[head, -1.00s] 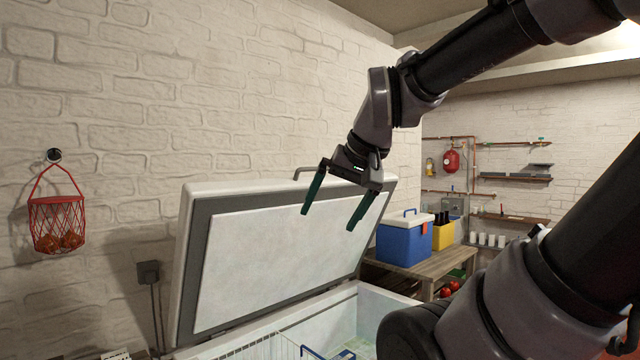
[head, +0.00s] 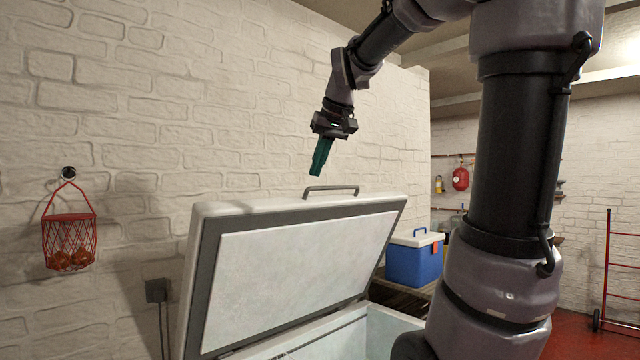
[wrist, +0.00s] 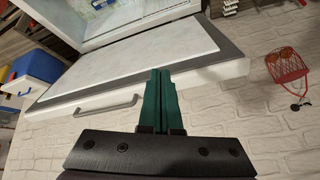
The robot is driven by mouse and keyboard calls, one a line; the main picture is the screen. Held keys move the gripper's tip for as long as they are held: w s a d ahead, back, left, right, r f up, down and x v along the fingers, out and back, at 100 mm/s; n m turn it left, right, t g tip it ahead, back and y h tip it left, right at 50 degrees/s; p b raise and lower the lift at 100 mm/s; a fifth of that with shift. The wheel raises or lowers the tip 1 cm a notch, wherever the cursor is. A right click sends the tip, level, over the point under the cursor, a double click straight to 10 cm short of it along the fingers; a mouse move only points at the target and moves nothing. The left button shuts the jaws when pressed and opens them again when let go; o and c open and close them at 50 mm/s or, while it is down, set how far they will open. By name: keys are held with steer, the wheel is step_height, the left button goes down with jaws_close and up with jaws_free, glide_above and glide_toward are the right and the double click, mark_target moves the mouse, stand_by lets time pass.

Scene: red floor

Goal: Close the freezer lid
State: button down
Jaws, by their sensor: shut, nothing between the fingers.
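The freezer lid (head: 300,262) is white with a grey border and stands raised, tilted back toward the brick wall. Its grey handle (head: 331,190) sits on the lid's top edge. The open freezer body (head: 385,325) shows below it. My gripper (head: 319,166) is shut and empty, just above the lid's top edge and beside the handle, apart from both in the head view. In the wrist view the shut green fingers (wrist: 158,92) overlap the lid's edge, with the handle (wrist: 106,106) to their left. I cannot tell whether they touch the lid.
A blue cooler (head: 415,258) stands on a wooden bench right of the freezer. A red net basket (head: 69,242) hangs on the wall at left. A red hand truck (head: 606,275) stands at far right on open red floor.

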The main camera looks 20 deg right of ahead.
steer(key=w+d+r+n, duration=0.1)
steer(key=w+d+r, duration=0.1)
steer(key=w, duration=0.5)
steer(key=w+d+r+n, duration=0.1)
steer(key=w+r+n, duration=0.15)
steer(key=w, duration=0.45)
steer(key=n+y, duration=0.1)
steer(key=n, duration=0.1)
glide_above(319, 199)
steer(key=s, duration=0.2)
steer(key=x, duration=0.9)
steer(key=shift+w+f, duration=0.2)
steer(key=shift+w, duration=0.1)
steer(key=s, duration=0.1)
steer(key=s+d, duration=0.1)
steer(key=shift+s+d+m, duration=0.2)
steer(key=shift+s+m, duration=0.05)
steer(key=shift+s, duration=0.1)
steer(key=shift+s+d+f, duration=0.15)
steer(key=shift+s+f, duration=0.15)
steer(key=shift+s, duration=0.25)
